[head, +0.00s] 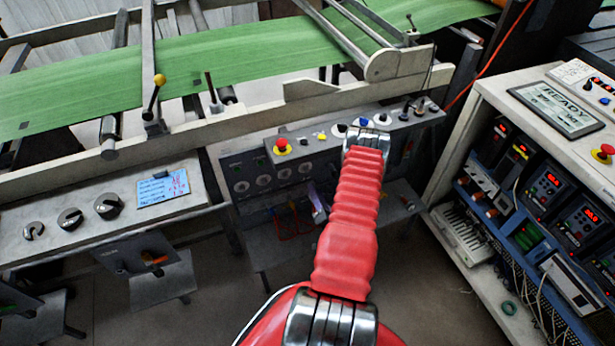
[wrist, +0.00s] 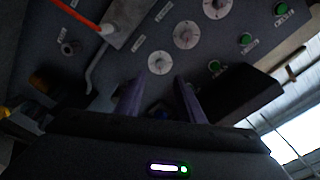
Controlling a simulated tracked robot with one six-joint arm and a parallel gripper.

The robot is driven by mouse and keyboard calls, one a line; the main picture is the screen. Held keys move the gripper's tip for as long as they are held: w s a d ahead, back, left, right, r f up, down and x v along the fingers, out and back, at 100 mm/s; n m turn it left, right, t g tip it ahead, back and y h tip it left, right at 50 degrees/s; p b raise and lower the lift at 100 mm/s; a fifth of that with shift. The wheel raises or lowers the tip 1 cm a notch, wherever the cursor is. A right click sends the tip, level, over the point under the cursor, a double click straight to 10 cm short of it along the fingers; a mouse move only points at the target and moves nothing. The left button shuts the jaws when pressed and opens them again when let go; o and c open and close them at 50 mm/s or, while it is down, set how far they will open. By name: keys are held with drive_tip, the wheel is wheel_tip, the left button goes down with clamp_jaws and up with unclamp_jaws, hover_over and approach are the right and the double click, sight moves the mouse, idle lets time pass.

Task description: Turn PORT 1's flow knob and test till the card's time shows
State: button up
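A blue-white card (head: 163,188) with red and dark writing, too small to read, lies on the left ledge beside three round knobs (head: 70,217). In the wrist view, a dark panel carries a row of pale round dials. The nearest dial (wrist: 160,62) appears just beyond the tips of my gripper (wrist: 159,82). The fingers are apart, with nothing visible between them; I cannot tell whether they touch the dial. I cannot read which knob is PORT 1.
Green buttons (wrist: 215,66) and a red tube (wrist: 78,14) are near the dials. A control panel with a red button (head: 281,144) stands below the green web (head: 240,55). At right, a console has a screen reading READY (head: 556,108) and a red stop button (head: 603,153).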

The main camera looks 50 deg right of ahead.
sight(307, 172)
drive_tip(key=x, duration=0.9)
drive_tip(key=shift+w+d, duration=0.15)
drive_tip(key=shift+w, duration=0.05)
drive_tip(key=shift+c, duration=0.7)
clamp_jaws()
